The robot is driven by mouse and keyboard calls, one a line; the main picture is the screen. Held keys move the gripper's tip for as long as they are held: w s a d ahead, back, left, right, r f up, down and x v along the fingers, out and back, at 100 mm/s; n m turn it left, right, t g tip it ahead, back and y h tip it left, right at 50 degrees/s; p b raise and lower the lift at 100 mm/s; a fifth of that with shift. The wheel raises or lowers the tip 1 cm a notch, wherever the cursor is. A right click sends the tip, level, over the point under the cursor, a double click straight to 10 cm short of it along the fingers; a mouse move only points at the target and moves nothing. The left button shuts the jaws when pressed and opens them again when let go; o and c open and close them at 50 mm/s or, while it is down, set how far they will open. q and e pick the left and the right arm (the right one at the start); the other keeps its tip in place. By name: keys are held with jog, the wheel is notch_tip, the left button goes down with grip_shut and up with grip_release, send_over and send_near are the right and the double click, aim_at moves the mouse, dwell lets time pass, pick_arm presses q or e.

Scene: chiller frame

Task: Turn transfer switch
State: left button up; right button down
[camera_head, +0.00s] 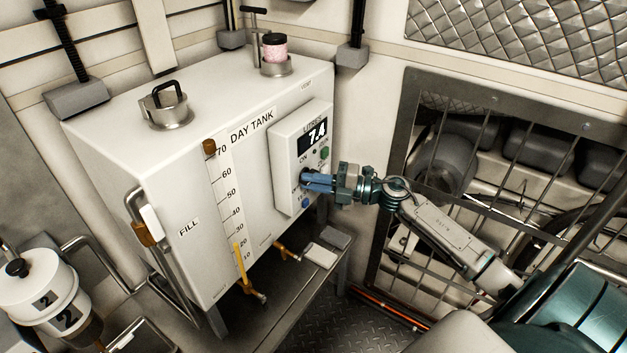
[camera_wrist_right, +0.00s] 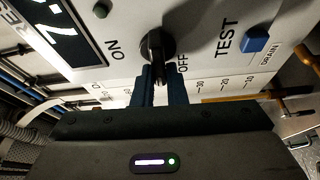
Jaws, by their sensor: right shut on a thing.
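The transfer switch is a black rotary knob (camera_wrist_right: 157,47) on the front of a white control box (camera_head: 285,145) fixed to the day tank (camera_head: 190,190). In the right wrist view the knob sits between the printed words ON and OFF. My right gripper (camera_head: 307,183) reaches the box from the right, and its blue fingers are at the knob. In the wrist view the fingers (camera_wrist_right: 158,90) are shut on the knob's lower part. My left gripper is not in view.
The box also has a display (camera_head: 312,138) reading 7.4, a green button (camera_head: 324,153) and a blue TEST button (camera_wrist_right: 256,39). A barred metal grille (camera_head: 480,130) stands behind my right arm. A white numbered container (camera_head: 45,290) is at lower left.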

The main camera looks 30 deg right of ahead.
jog(key=shift+n, duration=0.3)
jog(key=shift+w+d, duration=0.1)
jog(key=c, duration=1.7)
grip_release()
jog(key=shift+o, duration=1.2)
jog(key=shift+w+d+f, duration=0.1)
